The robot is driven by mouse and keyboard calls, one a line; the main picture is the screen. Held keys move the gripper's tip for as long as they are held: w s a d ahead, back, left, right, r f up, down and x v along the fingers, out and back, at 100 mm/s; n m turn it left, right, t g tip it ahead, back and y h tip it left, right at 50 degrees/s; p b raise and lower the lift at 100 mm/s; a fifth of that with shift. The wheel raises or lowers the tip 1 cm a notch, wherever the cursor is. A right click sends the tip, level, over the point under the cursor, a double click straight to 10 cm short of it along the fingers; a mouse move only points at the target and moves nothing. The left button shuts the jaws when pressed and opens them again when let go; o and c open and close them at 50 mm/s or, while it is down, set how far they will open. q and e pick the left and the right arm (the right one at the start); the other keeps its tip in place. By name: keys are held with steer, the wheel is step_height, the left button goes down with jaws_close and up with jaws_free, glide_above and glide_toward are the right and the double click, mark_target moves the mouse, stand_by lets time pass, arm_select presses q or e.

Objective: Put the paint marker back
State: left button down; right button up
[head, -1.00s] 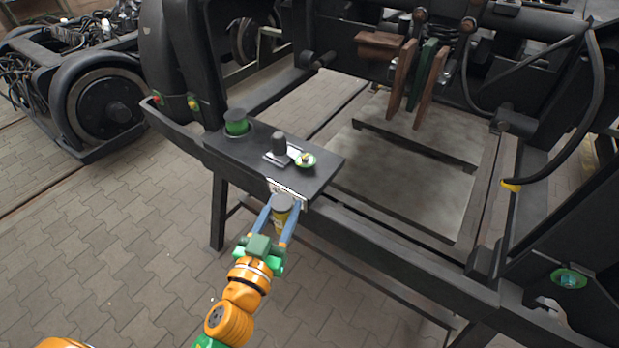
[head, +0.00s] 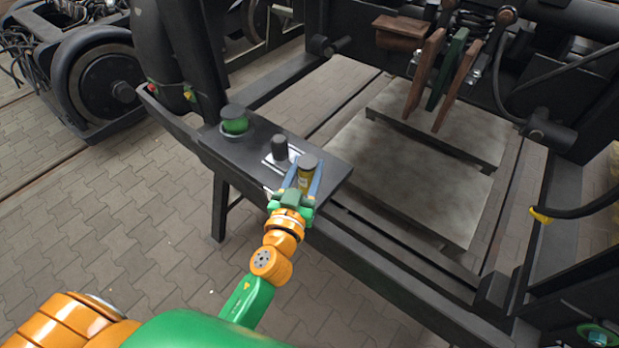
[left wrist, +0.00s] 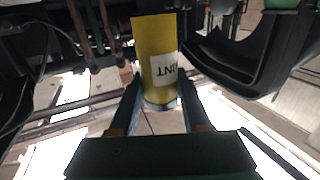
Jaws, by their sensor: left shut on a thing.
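The paint marker is a yellow cylinder with a dark grey cap and a white label. It shows in the head view (head: 306,176) and large in the left wrist view (left wrist: 158,62). My left gripper (head: 303,181) is shut on it, one blue finger on each side. The gripper holds it over the right part of the small black shelf (head: 335,172) on the frame's beam. Whether it touches the shelf I cannot tell. My right gripper does not show.
A green can with a dark lid (head: 234,121) stands at the shelf's far left. A dark knob-like cylinder (head: 280,148) stands on a pale base, just left of the marker. The black bogie frame (head: 400,262) runs along the right. Open paved floor (head: 110,225) lies at left.

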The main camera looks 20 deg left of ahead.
mark_target(310, 179)
arm_select(q)
steer(key=w+f+b, duration=0.1)
steer(key=f, duration=0.1)
steer(key=f+b, duration=0.1)
steer(key=f, duration=0.1)
steer(key=w+f+b, duration=0.1)
steer(key=f, duration=0.1)
steer(key=shift+w+a+f, duration=0.15)
steer(key=shift+w+f, duration=0.2)
steer(key=shift+r, duration=0.15)
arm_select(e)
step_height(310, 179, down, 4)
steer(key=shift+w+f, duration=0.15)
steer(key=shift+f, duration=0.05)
arm_select(q)
steer(key=shift+c, duration=1.8)
jaws_free()
